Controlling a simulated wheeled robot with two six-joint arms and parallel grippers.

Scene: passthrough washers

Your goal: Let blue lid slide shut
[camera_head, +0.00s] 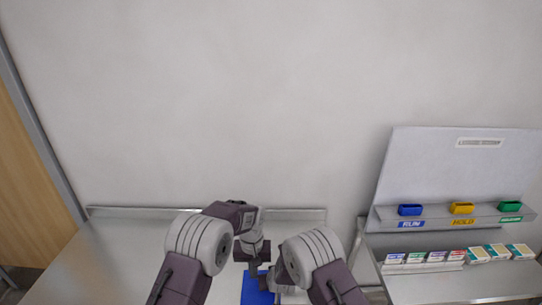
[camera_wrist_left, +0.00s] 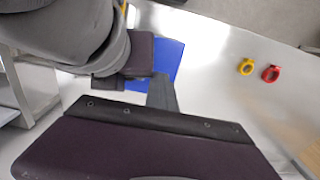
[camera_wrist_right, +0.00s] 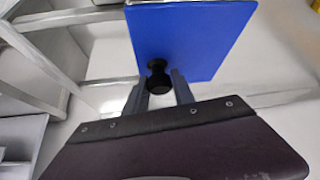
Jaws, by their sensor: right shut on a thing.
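The blue lid (camera_head: 256,289) shows only in part in the head view, low in the middle between my arms. It fills the upper middle of the right wrist view (camera_wrist_right: 192,38), with a black knob (camera_wrist_right: 158,79) on its face. My right gripper (camera_wrist_right: 160,90) is shut on this knob, one finger on each side. My left gripper (camera_head: 254,270) points down beside the lid, its fingers together and seemingly empty. In the left wrist view its fingers (camera_wrist_left: 162,94) overlap the lid (camera_wrist_left: 166,62) in the picture; I cannot tell whether they touch.
A yellow ring (camera_wrist_left: 247,67) and a red ring (camera_wrist_left: 271,74) lie on the metal worktop (camera_wrist_left: 215,85). The worktop's left part is clear.

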